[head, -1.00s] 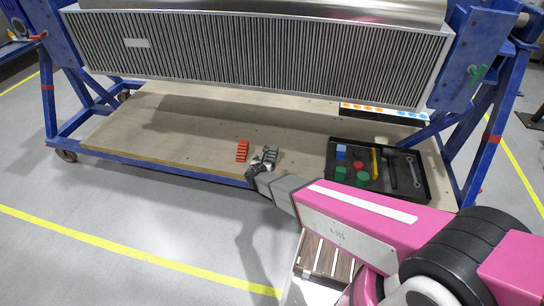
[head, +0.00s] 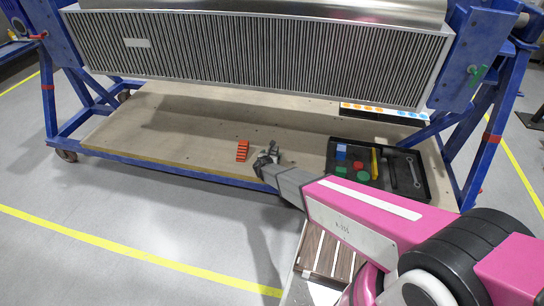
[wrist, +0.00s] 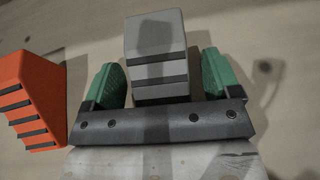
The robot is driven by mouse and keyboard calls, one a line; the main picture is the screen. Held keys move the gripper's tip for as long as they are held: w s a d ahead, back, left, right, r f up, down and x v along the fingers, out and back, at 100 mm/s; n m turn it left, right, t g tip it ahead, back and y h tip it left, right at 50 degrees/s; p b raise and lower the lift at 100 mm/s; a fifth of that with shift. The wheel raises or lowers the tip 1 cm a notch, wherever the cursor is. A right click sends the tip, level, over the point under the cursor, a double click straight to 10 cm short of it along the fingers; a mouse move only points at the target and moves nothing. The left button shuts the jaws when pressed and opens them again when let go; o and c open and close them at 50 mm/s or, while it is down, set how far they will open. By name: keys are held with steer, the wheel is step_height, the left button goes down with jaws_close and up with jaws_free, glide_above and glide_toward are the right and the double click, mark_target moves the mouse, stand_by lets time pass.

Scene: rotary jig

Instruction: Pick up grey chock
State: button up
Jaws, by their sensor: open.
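The grey chock (wrist: 156,50) lies on the wooden deck. In the wrist view it has dark stripes across its lower part and stands between the two green fingers of my gripper (wrist: 154,84). The fingers are open, one on each side of it, with a gap on the right; on the left I cannot tell whether there is contact. In the head view my gripper (head: 269,158) is over the deck near its front edge and hides most of the grey chock.
An orange chock (wrist: 31,102) with dark stripes sits just left of my gripper, also in the head view (head: 242,151). A black tray (head: 423,189) with coloured blocks and tools lies to the right. The finned panel (head: 255,65) hangs above the deck (head: 180,130).

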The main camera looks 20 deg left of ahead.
steer(key=c, duration=1.2)
steer(key=shift+o, duration=0.2)
steer(key=shift+r, duration=0.15)
